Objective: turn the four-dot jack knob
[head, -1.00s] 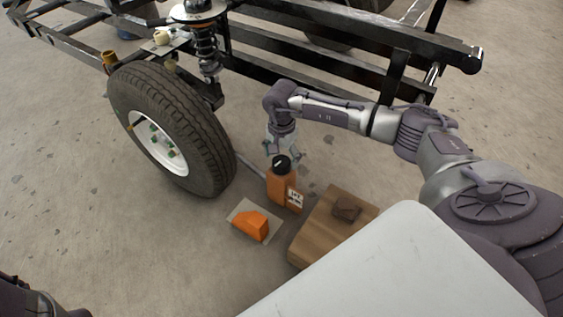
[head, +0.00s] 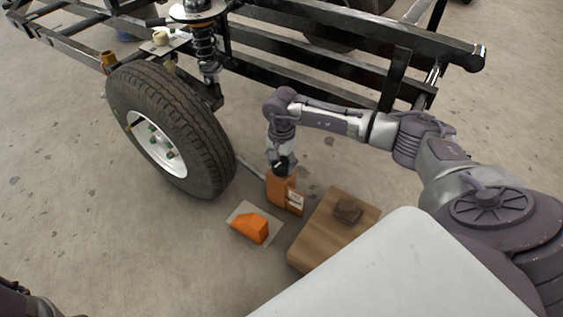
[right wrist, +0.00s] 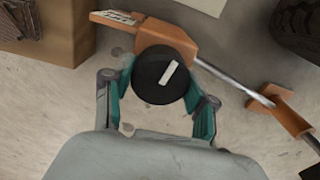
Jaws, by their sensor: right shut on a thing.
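The orange jack (head: 280,191) stands on the floor right of the tyre, with a white label (head: 294,198) on its side; its dots are too small to count. Its round black knob (right wrist: 153,82) has a white bar mark, tilted in the right wrist view. My right gripper (head: 281,161) points down over the jack from above. In the right wrist view its teal fingers (right wrist: 160,80) are on either side of the knob, shut on it. They partly hide the knob in the head view. My left gripper is out of view.
A tyre (head: 205,140) on a black frame (head: 300,65) stands close left of the jack. An orange wedge chock (head: 251,228) lies on a grey plate in front. A wooden box (head: 325,235) with a brown block (head: 347,210) stands to the right. A metal rod (right wrist: 222,76) runs from the jack.

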